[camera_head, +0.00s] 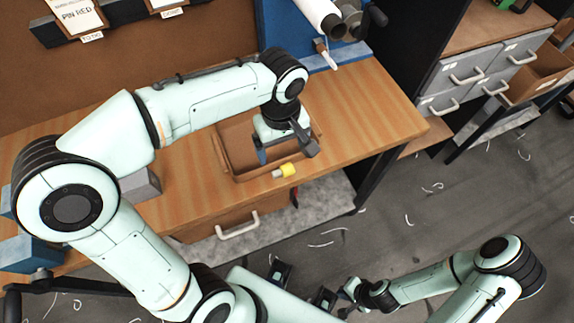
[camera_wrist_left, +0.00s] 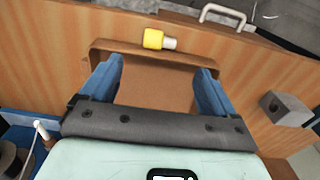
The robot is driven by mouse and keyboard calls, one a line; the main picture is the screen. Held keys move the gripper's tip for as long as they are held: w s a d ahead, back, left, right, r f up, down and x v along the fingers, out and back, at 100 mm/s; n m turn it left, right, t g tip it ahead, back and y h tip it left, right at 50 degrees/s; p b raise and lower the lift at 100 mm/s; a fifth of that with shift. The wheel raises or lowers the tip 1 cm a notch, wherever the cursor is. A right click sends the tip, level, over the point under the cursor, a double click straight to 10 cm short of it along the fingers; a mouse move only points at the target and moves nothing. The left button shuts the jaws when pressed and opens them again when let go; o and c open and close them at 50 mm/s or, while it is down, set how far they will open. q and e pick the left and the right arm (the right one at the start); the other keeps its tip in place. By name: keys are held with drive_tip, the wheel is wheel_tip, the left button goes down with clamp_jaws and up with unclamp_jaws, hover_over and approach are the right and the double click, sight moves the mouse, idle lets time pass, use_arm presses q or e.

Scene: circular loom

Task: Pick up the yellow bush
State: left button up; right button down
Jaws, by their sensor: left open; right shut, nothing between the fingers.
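My right gripper (camera_head: 349,291) is shut and empty, low in front of the table, far from the bush.
The brown tray (camera_wrist_left: 150,88) lies beneath my left gripper. A grey block (camera_wrist_left: 285,108) stands on the table to one side. A drawer with a pale handle (camera_head: 237,226) is under the table's front edge. Grey drawers (camera_head: 470,75) stand at right. Bare tabletop (camera_head: 385,115) lies right of the tray.

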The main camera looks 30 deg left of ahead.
sight(283, 168)
use_arm(q)
wheel_tip(283, 168, down, 11)
drive_tip(key=shift+r+b, duration=0.2)
drive_tip(key=shift+b, duration=0.35)
drive_tip(key=c, duration=1.2)
